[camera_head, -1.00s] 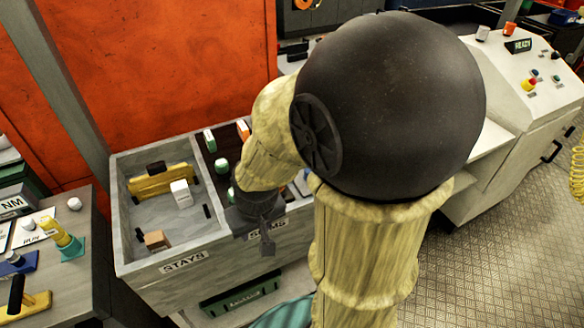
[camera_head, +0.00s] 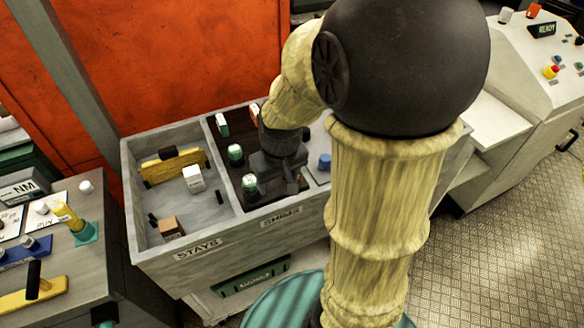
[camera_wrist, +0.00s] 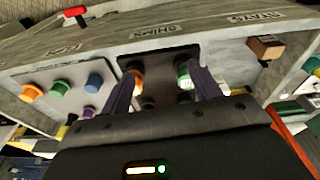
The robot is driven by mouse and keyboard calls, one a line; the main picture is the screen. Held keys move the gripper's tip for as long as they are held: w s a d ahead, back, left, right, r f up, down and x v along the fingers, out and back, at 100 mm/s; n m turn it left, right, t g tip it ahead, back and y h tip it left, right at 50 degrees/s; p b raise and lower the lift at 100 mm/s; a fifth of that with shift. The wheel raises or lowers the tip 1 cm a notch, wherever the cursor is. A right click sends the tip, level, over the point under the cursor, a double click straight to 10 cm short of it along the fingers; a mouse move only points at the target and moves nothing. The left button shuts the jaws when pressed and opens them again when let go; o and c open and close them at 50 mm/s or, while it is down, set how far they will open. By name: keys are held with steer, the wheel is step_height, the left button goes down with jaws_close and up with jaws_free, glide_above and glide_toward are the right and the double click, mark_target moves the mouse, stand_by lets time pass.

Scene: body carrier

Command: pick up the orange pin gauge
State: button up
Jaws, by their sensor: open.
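An orange round-topped piece (camera_wrist: 30,92) that looks like the pin gauge stands in the light-grey compartment at the left of the wrist view, beside a green one (camera_wrist: 62,88) and a blue one (camera_wrist: 94,82). In the head view my arm hides the orange piece; only the blue one (camera_head: 324,161) shows. My gripper (camera_wrist: 163,75) is open, with nothing held, over the dark shims compartment, to one side of the orange piece. Another orange-topped item (camera_wrist: 137,82) shows by the left finger, and a green-and-white one (camera_wrist: 184,75) by the right finger. In the head view my gripper (camera_head: 290,185) points down there.
The grey divided bin (camera_head: 190,262) has walls between its compartments. The stays compartment holds a yellow-and-black piece (camera_head: 172,165), a white box (camera_head: 193,179) and a brown block (camera_head: 172,228). A cluttered bench (camera_head: 75,270) stands left, a control console (camera_head: 540,75) right.

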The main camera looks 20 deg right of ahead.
steer(key=w+d+r+n+g+p, duration=0.2)
steer(key=w+d+r+p, duration=0.1)
steer(key=w+d+r, duration=0.4)
steer(key=shift+w+d+r+p, duration=0.35)
steer(key=shift+w+r+p, duration=0.05)
steer(key=shift+w+r, duration=0.4)
step_height(320, 180, down, 12)
steer(key=shift+f+p, duration=0.1)
steer(key=shift+p, duration=1.15)
steer(key=shift+w+a+f+p, duration=0.1)
steer(key=shift+f+p, duration=0.5)
steer(key=shift+f, duration=0.7)
steer(key=shift+a+f+p, duration=0.1)
steer(key=shift+f+p, duration=0.45)
steer(key=shift+f, duration=0.75)
